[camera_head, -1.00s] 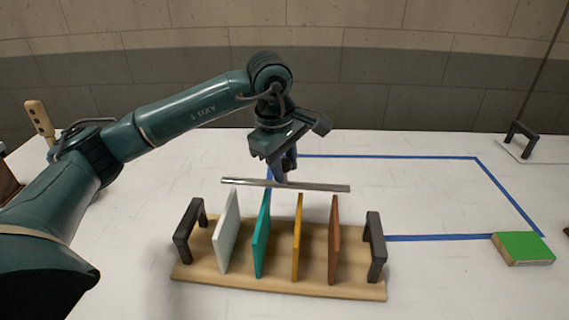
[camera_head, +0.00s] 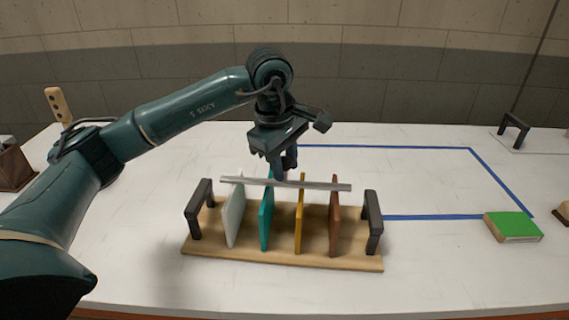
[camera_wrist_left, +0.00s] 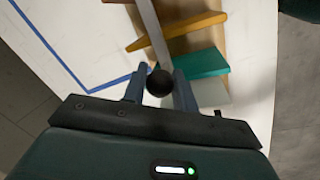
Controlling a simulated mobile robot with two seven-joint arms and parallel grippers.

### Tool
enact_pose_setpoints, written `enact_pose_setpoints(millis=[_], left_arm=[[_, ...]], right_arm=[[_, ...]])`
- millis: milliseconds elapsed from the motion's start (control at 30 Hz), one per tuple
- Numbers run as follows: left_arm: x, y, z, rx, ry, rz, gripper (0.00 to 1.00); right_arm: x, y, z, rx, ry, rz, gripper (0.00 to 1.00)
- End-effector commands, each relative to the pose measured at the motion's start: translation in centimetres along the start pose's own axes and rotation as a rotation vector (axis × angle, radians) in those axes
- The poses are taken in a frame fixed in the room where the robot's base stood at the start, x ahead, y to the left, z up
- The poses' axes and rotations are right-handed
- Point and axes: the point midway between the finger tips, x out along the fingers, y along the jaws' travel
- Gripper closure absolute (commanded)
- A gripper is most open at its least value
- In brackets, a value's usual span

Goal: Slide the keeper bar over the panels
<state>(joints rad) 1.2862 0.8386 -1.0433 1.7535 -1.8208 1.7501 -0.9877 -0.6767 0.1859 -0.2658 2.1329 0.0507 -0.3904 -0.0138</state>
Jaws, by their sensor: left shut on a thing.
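The keeper bar (camera_head: 325,186), a thin silver strip, lies level across the picture at the height of the panel tops. It crosses in front of or over the white panel (camera_head: 234,218), teal panel (camera_head: 266,222), orange panel (camera_head: 299,222) and brown panel (camera_head: 334,225); whether it touches them I cannot tell. The panels stand upright in the wooden rack (camera_head: 215,248). My left gripper (camera_head: 281,172) is shut on the bar's black knob (camera_wrist_left: 160,83), above the rack. The bar also shows in the left wrist view (camera_wrist_left: 152,28). My right gripper is not in view.
Black end brackets (camera_head: 199,208) and (camera_head: 373,222) rise at both ends of the rack. Blue tape (camera_head: 400,147) outlines a bare table area behind. A green-topped block (camera_head: 513,226) sits at right, and a black handle (camera_head: 514,128) stands back right.

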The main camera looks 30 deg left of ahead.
Motion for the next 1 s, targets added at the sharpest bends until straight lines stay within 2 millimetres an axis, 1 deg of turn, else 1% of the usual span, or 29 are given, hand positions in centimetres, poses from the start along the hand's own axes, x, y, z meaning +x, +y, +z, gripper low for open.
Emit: enact_pose_setpoints(millis=[33,67,300,533,667,767,1000], left_arm=[[-0.1,0.0,0.0,0.0,0.0,0.002,1.0],[-0.1,0.0,0.0,0.0,-0.001,0.002,0.7],[0.0,0.0,0.0,0.0,0.0,0.002,0.51],[-0.1,0.0,0.0,0.0,0.0,0.001,0.51],[-0.9,0.1,0.0,0.0,-0.001,0.004,0.51],[-2.5,0.1,0.0,0.0,0.0,0.006,0.51],[-7.9,0.1,0.0,0.0,-0.001,0.006,0.51]], right_arm=[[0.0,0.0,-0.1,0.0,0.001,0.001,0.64],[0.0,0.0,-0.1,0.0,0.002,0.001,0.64],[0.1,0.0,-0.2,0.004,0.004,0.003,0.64],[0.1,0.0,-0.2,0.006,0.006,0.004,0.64],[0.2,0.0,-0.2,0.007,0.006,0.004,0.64],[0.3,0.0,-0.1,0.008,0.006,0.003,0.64],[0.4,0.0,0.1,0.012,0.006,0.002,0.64]])
